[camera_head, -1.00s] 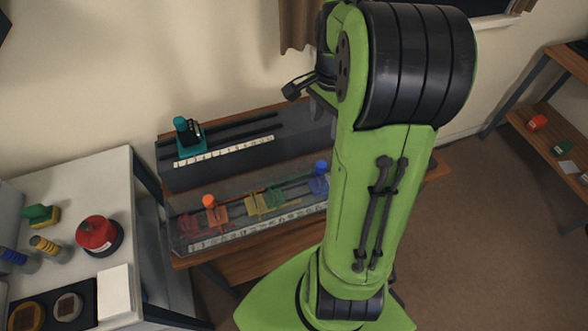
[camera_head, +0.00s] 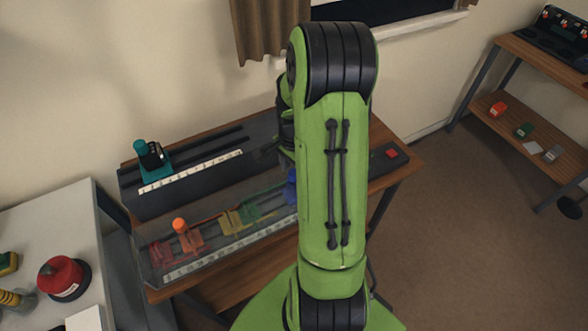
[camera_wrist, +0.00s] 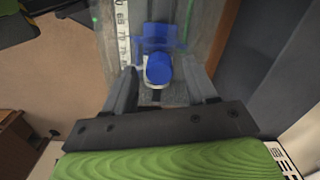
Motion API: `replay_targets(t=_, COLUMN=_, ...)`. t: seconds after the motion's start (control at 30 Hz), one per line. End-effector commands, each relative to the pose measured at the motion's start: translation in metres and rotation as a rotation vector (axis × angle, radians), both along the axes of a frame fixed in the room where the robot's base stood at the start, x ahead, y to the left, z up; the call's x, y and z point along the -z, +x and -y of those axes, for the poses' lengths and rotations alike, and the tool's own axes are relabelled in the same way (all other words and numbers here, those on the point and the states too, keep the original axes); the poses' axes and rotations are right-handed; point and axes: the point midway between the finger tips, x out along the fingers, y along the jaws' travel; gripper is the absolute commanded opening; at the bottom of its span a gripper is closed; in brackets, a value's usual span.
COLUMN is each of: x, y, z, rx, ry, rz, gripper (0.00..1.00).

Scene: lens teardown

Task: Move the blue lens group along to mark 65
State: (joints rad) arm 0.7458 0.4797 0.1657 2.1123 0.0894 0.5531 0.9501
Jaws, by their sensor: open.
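The blue lens group (camera_head: 292,188) sits at the right end of the lower rail in the head view, mostly hidden behind my arm. In the wrist view the blue lens group (camera_wrist: 160,40) has a round blue knob in front. My gripper (camera_wrist: 158,67) is open, with one finger on each side of the knob and gaps visible; whether the knob is at fingertip depth is unclear. The white scale (camera_wrist: 122,28) runs along the rail at left, with 65, 70 and 75 readable. The blue group's body stands beside about 70 to 75. The head view hides my gripper.
Orange (camera_head: 188,236), yellow (camera_head: 238,218) and red (camera_head: 161,252) groups sit farther left on the same clear-walled rail. A teal piece (camera_head: 150,158) stands on the rear rail. A red button box (camera_head: 390,157) is on the table's right.

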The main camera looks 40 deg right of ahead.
Motion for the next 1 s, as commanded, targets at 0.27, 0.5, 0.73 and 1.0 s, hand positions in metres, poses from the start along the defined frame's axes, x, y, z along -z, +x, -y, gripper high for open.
replay_targets(t=0.27, x=-0.001, y=0.0, z=0.0, rx=0.0, ry=0.0, rz=0.0, gripper=0.45)
replay_targets(t=0.5, x=-0.001, y=0.0, z=0.0, rx=0.0, ry=0.0, rz=0.0, gripper=0.08)
replay_targets(t=0.73, x=-0.001, y=0.0, z=0.0, rx=0.0, ry=0.0, rz=0.0, gripper=0.0)
replay_targets(t=1.0, x=-0.001, y=0.008, z=-0.025, rx=-0.005, ry=0.0, rz=0.001, gripper=0.0)
